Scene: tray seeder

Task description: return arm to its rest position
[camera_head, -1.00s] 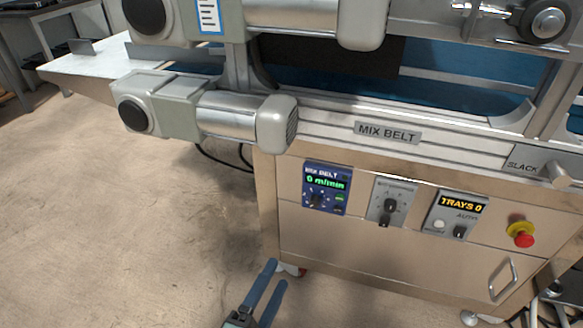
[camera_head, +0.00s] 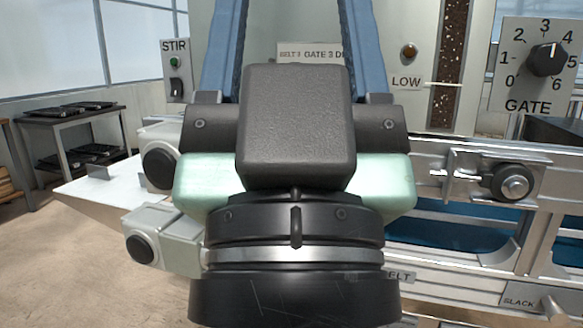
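My gripper (camera_head: 293,30) fills the middle of the head view, close to the camera, with its dark wrist at the bottom and its two blue fingers pointing up. The fingers stand wide apart and nothing shows between them except the machine behind. Their tips run out of the top of the picture. The gripper hides much of the machine's middle, including most of the MIX BELT label.
The tray seeder stands behind, with a GATE dial (camera_head: 546,60) at upper right, a STIR switch box (camera_head: 174,70) at left and a SLACK label (camera_head: 519,302) at lower right. A dark side table (camera_head: 70,118) stands far left. Floor at lower left is clear.

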